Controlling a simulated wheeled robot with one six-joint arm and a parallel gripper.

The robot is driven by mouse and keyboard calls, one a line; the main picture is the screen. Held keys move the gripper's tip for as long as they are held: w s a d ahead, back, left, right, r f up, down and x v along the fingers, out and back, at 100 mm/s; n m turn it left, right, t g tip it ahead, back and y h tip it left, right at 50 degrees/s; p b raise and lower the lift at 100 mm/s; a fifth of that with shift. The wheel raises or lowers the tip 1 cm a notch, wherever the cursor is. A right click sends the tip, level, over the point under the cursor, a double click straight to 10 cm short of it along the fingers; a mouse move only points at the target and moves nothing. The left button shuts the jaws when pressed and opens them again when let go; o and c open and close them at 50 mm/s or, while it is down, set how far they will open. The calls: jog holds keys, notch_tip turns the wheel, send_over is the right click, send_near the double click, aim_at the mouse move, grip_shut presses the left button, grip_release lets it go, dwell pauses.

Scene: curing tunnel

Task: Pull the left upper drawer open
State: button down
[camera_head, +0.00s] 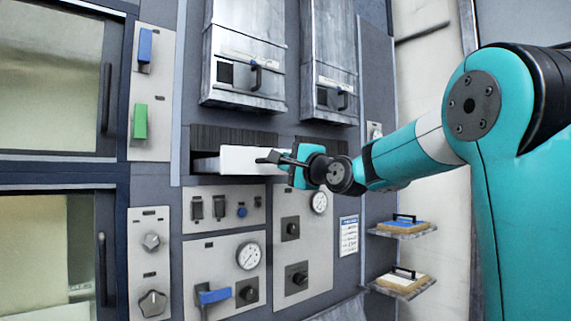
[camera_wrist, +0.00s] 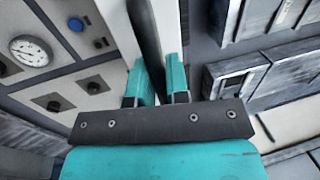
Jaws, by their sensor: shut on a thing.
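A drawer with a white front (camera_head: 240,160) stands out from the grey panel in the head view, partly open, with a dark slot above and behind it. Its white face also shows in the wrist view (camera_wrist: 123,28). My gripper (camera_head: 281,160) is at the right part of this front. In the wrist view my gripper's teal fingers (camera_wrist: 155,76) are closed on a dark bar handle (camera_wrist: 148,38) that runs away between them. The far end of the handle and the drawer's inside are hidden.
Two grey metal units with dark handles, a left one (camera_head: 245,50) and a right one (camera_head: 331,60), hang above. Below are a gauge (camera_head: 249,256) and a blue lever (camera_head: 214,296). Small shelves (camera_head: 402,232) jut out at the right, below my arm.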

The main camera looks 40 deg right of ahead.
jog(key=shift+f, duration=0.1)
jog(key=c, duration=1.1)
grip_release()
jog(key=s+f, duration=0.1)
jog(key=s, duration=0.4)
jog(key=s+f, duration=0.1)
jog(key=s, duration=0.5)
jog(key=s+f, duration=0.1)
jog(key=s, duration=0.5)
jog(key=shift+d+f+b, duration=0.1)
jog(key=shift+d+b, duration=0.2)
jog(key=shift+b, duration=0.1)
